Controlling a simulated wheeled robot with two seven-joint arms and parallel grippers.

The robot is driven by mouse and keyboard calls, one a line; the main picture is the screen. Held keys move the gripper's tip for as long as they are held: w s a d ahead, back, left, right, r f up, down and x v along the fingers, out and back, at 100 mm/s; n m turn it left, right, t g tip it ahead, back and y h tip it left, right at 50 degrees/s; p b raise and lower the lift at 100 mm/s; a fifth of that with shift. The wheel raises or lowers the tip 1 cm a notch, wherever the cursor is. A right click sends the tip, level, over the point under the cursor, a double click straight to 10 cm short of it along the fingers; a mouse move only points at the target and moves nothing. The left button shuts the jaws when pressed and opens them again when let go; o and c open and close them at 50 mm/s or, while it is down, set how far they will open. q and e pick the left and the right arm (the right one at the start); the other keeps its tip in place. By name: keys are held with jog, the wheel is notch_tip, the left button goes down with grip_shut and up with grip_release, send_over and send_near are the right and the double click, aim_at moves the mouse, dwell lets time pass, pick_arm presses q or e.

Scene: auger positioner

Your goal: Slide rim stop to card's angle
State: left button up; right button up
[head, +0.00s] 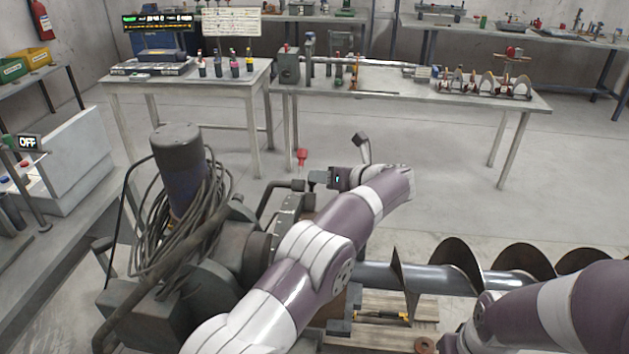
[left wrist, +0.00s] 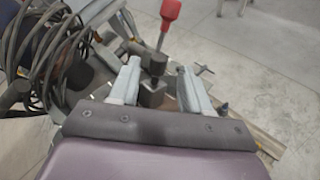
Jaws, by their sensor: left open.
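My left gripper (head: 318,179) is at the machine's rim in the head view, its fingers pointing left. In the left wrist view its two pale fingers (left wrist: 160,88) are spread apart. A dark block with a knob on top (left wrist: 152,92), which looks like the rim stop, sits between them, with visible gaps beside it. A red-handled lever (left wrist: 168,14) stands just beyond it; it also shows in the head view (head: 301,157). My right gripper is out of view.
The machine's motor (head: 180,170) with coiled cables stands left of my left arm. A large auger (head: 440,275) runs to the right, beneath my right arm. Back tables (head: 400,92) hold bottles, tools and a small auger. The floor between is clear.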

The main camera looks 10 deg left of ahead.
pick_arm(q)
jog(key=b+v, duration=0.1)
jog(key=v, duration=0.6)
jog(key=shift+d+r, duration=0.15)
jog(key=shift+c, duration=1.2)
notch_tip(320, 180, up, 6)
jog(key=p, duration=0.5)
jog(key=shift+s+r, duration=0.1)
jog(key=shift+r, duration=0.1)
grip_shut()
jog(key=s+a+r+m+t+h+p, duration=0.15)
jog(key=s+r+m+p, duration=0.25)
jog(key=m+p, duration=1.1)
notch_tip(320, 180, down, 7)
jog(key=s+m+h+b, duration=0.2)
jog(key=m+h+b, duration=0.15)
jog(key=m, duration=1.95)
jog(key=w+a+f+p, duration=0.2)
jog(key=w+f, duration=0.1)
jog(key=w, duration=0.2)
jog(key=w+a+f+y+p, duration=0.1)
jog(key=w+a+f+p, duration=0.1)
jog(key=w+a+f, duration=0.1)
jog(key=shift+x, duration=1.15)
